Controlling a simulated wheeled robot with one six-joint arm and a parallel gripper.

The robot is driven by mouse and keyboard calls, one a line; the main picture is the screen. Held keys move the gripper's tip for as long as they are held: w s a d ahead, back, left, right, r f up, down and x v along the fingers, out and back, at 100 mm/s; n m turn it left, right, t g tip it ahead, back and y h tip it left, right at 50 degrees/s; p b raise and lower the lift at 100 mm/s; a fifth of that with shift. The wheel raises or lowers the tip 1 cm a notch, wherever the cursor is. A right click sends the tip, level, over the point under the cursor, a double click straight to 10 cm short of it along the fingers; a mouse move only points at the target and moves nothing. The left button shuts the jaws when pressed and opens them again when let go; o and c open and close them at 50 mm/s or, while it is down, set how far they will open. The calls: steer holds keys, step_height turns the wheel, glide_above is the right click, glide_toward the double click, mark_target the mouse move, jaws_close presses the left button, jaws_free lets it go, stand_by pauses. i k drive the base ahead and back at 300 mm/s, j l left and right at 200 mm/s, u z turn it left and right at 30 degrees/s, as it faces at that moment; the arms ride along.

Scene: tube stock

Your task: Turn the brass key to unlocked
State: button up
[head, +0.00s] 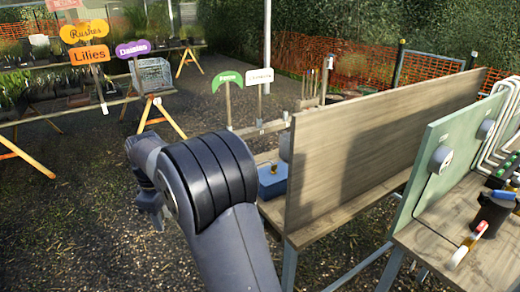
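A small brass-coloured piece (273,168) shows on top of a blue box (272,184), on the low bench behind the tall wooden panel. It may be the brass key, but it is too small to tell its shape or which way it is turned. My gripper (150,212) hangs at the left of my arm over the gravel, well to the left of the blue box and apart from it. Its fingers are small and dark, and I cannot tell whether they are open. My arm covers part of the view in front of the bench.
The wooden panel (375,145) stands as a wall to the right of the blue box. A green board (440,165) and a bench with a red-and-white handle (468,245) are further right. Plant tables with signs, such as the orange Lilies sign (90,55), stand left. Gravel between is clear.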

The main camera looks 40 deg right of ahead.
mark_target(275, 167)
steer(key=i+l+z, duration=0.1)
steer(key=i+z, duration=0.35)
steer(key=i, duration=0.7)
steer(key=z, duration=1.25)
